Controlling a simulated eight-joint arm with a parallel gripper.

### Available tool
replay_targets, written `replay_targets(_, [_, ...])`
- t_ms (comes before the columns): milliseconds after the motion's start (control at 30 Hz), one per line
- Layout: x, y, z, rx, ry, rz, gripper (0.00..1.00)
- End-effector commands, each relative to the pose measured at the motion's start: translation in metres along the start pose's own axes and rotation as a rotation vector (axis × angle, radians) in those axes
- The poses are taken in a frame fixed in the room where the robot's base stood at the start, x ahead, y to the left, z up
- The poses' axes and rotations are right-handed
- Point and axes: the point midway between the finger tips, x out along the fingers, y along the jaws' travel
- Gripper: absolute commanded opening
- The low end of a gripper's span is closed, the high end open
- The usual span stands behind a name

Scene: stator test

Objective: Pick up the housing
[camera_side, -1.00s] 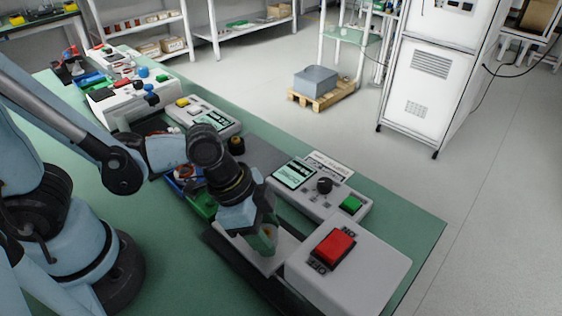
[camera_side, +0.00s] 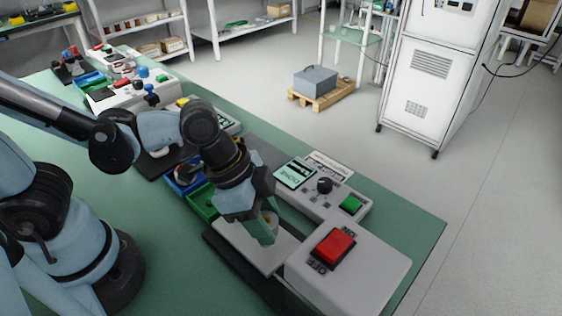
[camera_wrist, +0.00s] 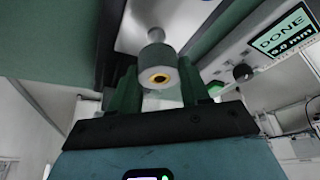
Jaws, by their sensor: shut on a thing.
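In the side view my gripper (camera_side: 266,229) points down over the pale plate of the test fixture (camera_side: 240,243). The fingers hide most of the housing there, so I cannot tell whether it touches the plate. A smaller pale metal knob-like part shows beyond the housing in the wrist view.
A grey box with a red button (camera_side: 334,246) stands right of the fixture. A panel (camera_side: 318,190) with a "DONE" display, black knob and green button lies behind. Green (camera_side: 203,202) and blue (camera_side: 180,182) bins are left of my gripper. Green table is clear at front left.

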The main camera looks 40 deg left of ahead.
Motion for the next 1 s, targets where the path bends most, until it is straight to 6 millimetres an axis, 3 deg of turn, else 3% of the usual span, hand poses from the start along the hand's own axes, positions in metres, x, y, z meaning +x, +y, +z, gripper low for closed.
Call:
replay_targets(600, [-0.06,0.089,-0.006,0.009,0.0,0.003,0.09])
replay_targets(800, [-0.072,0.107,-0.007,0.004,-0.001,0.002,0.09])
replay_targets(1000, [-0.076,0.108,-0.007,-0.017,0.0,-0.007,0.09])
